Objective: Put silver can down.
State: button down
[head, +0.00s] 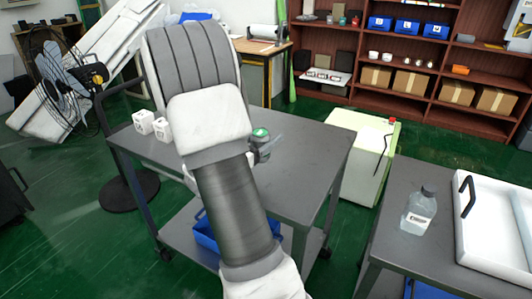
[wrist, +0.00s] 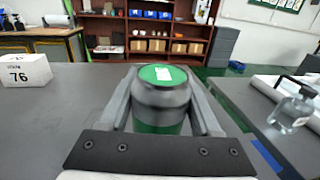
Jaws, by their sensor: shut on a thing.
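The silver can (wrist: 164,93) has a dark silver upper body, a green band below and a green lid with a white label. My gripper (wrist: 165,115) is shut on it, with one finger on each side. The can is upright. In the head view the can (head: 261,134) shows only in part beside my arm, over the grey cart top (head: 305,150). I cannot tell whether its base touches the cart top.
White boxes (head: 152,125) stand on the cart's left side; one, marked 76, shows in the wrist view (wrist: 27,70). The cart top to the right is clear. A second grey table (head: 385,225) at right holds a clear bottle (head: 419,212) and white tray (head: 470,240).

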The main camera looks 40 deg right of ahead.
jog(key=shift+w+d+f+b, duration=0.25)
jog(key=shift+d+f+b, duration=0.15)
jog(key=shift+f, duration=0.55)
jog(key=shift+w+d+f+b, duration=0.25)
jog(key=shift+d+f, duration=0.1)
jog(key=shift+f, duration=0.55)
jog(key=shift+w+d+f+b, duration=0.25)
jog(key=shift+d+f+b, duration=0.15)
jog(key=shift+f, duration=0.55)
jog(key=shift+f, duration=0.15)
jog(key=shift+c, duration=0.4)
grip_release()
